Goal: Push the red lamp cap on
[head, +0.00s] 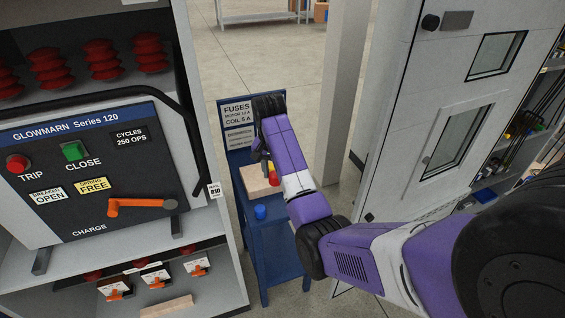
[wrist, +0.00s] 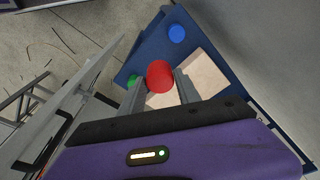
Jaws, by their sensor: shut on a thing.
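The red lamp cap (wrist: 160,75) is between the two fingers of my gripper (wrist: 159,84) in the wrist view, and the fingers are shut on it. In the head view the red cap (head: 273,178) shows as a small red spot over the pale board on the blue trolley, partly hidden by my arm. A gap between cap and board cannot be judged. No lamp that the cap fits can be made out in either view.
The blue trolley (head: 271,240) carries a pale board (head: 256,183), a blue cap (head: 260,212) and a green cap (wrist: 132,81). An upright sign panel (head: 238,112) stands at its back. The switchgear cabinet (head: 225,268) is to the left, a grey door (head: 440,110) to the right.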

